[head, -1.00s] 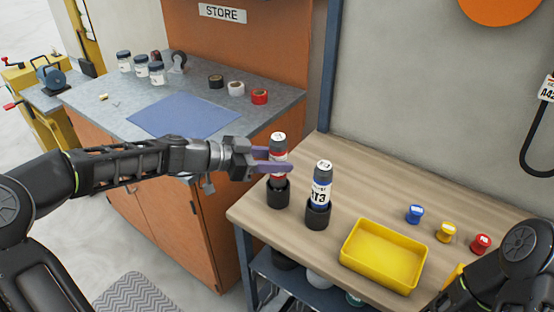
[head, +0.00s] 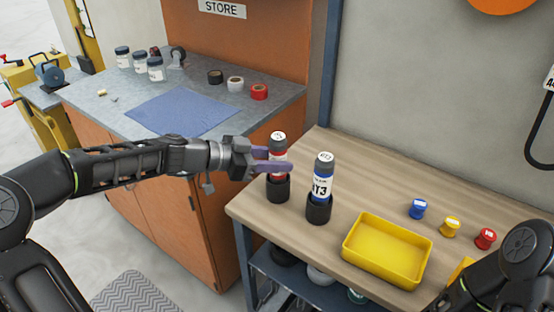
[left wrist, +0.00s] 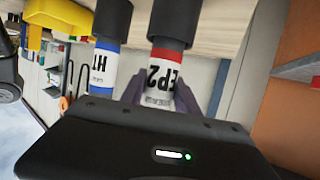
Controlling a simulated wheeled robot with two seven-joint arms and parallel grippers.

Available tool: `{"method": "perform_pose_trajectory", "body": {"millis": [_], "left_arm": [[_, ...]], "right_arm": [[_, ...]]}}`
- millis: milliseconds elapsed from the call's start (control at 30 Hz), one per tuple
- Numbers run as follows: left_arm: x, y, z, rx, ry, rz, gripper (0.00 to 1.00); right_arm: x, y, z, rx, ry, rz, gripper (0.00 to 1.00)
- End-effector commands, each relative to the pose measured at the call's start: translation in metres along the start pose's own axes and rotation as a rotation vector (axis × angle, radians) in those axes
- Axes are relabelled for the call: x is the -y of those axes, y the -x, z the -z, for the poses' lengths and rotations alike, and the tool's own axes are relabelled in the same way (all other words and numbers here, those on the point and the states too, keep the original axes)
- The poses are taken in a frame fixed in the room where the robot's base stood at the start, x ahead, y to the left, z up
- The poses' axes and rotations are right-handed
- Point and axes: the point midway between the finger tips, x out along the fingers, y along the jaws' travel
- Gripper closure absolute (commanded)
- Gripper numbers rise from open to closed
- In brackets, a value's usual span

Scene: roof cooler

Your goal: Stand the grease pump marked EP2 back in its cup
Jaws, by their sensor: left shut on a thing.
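The grease pump marked EP2 (left wrist: 162,76) has a white label and a red band; its dark cap (head: 278,138) points up in the head view. It stands upright with its lower end at the mouth of a black cup (head: 278,189) near the table's left edge. I cannot tell how deep it sits. My left gripper (head: 279,166) is shut on the pump from the left, its purple fingers also in the left wrist view (left wrist: 163,98). A second pump with a blue band, marked HT3 (head: 322,182), stands in its own black cup (head: 318,209) close to the right.
A yellow tray (head: 346,249) lies right of the cups. Blue (head: 418,208), yellow (head: 450,226) and red (head: 486,238) small items stand behind it. My right arm is at lower right, its gripper out of view. The wooden table (head: 350,160) is clear behind the pumps.

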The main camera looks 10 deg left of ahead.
Motion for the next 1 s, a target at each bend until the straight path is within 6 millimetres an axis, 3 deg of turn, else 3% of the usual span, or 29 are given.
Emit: {"method": "perform_pose_trajectory", "body": {"millis": [367,400,700,1000], "left_arm": [[0.0000,0.0000,0.0011,-0.001,-0.001,0.000,1.00],[0.0000,0.0000,0.0011,-0.001,-0.001,0.000,0.61],[0.0000,0.0000,0.0005,0.000,0.000,0.000,0.37],[0.0003,0.0020,-0.0009,0.001,0.000,0.001,0.37]], "right_arm": [[0.0001,0.0003,0.0000,0.000,0.000,0.000,0.64],[0.0001,0.0003,0.0000,0.000,0.000,0.000,0.64],[0.0001,0.0002,0.0000,0.000,0.000,0.000,0.64],[-0.0001,-0.0003,0.0000,0.000,0.000,0.000,0.64]]}}
